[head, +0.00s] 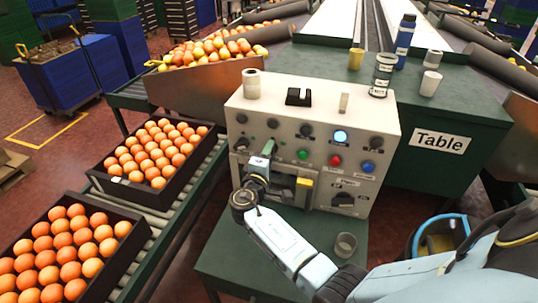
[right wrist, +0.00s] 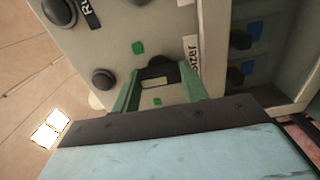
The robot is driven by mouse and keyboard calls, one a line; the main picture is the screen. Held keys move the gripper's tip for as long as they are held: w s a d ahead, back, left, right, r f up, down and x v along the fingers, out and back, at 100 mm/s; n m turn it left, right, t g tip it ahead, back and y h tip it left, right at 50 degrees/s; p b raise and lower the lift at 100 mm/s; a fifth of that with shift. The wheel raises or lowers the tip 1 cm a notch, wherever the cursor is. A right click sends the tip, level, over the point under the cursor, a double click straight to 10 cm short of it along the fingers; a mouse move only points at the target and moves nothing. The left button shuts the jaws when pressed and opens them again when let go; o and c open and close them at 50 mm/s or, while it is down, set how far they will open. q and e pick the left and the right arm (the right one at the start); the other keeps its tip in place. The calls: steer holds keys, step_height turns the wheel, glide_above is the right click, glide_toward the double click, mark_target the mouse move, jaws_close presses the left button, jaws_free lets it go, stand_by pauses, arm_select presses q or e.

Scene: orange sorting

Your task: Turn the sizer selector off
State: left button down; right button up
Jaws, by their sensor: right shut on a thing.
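The cream control panel (head: 310,105) stands on a green stand in the head view, with several black knobs, lamps and buttons on its front. My right gripper (head: 270,149) is at the left part of the panel front. In the right wrist view its two green fingers (right wrist: 160,88) are shut on a black selector knob (right wrist: 157,74), one on each side. A partly readable label (right wrist: 191,55), seemingly "SIZER", is beside this knob. The gripper hides the knob in the head view, and its exact pointing direction is hard to tell. My left gripper is not in view.
Other knobs (right wrist: 104,80) sit close to the held one. Crates of oranges (head: 158,188) line the conveyor at left. A blue bottle (head: 405,38) and cups stand on the table (head: 460,105) behind.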

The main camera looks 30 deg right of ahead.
steer(key=shift+n, duration=0.3)
steer(key=o, duration=1)
steer(key=shift+a, duration=0.1)
steer(key=v, duration=1.3)
steer(key=shift+s, duration=0.2)
